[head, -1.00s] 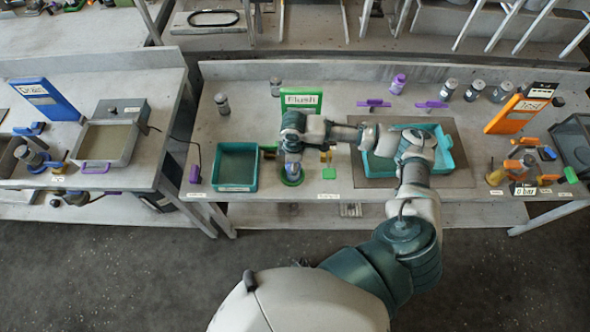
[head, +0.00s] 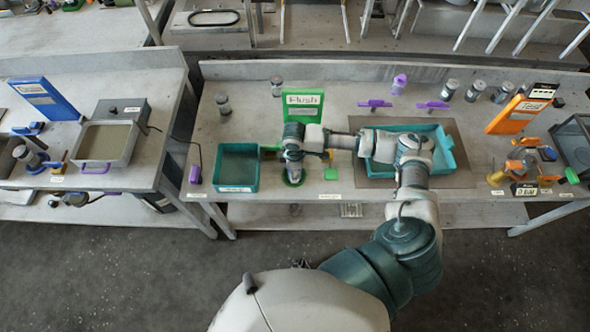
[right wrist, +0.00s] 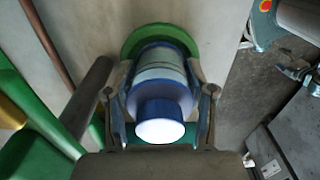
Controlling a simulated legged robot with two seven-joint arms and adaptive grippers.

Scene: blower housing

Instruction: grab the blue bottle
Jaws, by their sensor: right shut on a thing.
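The blue bottle (right wrist: 160,72) stands out in the right wrist view, with a pale end towards the camera. My right gripper (right wrist: 160,104) is shut on it, one finger on each side. A round green holder (right wrist: 132,41) is behind the bottle's far end; I cannot tell whether they touch. In the head view my right gripper (head: 293,162) is over the green holder (head: 293,178) at the bench's front, below the green Flush sign (head: 303,106), and mostly hides the bottle. My left gripper is not in view.
A teal bin (head: 237,187) stands just left of my right gripper. A larger teal tray (head: 447,160) lies to the right, partly under my right arm. The orange Test sign (head: 515,114) is at the right.

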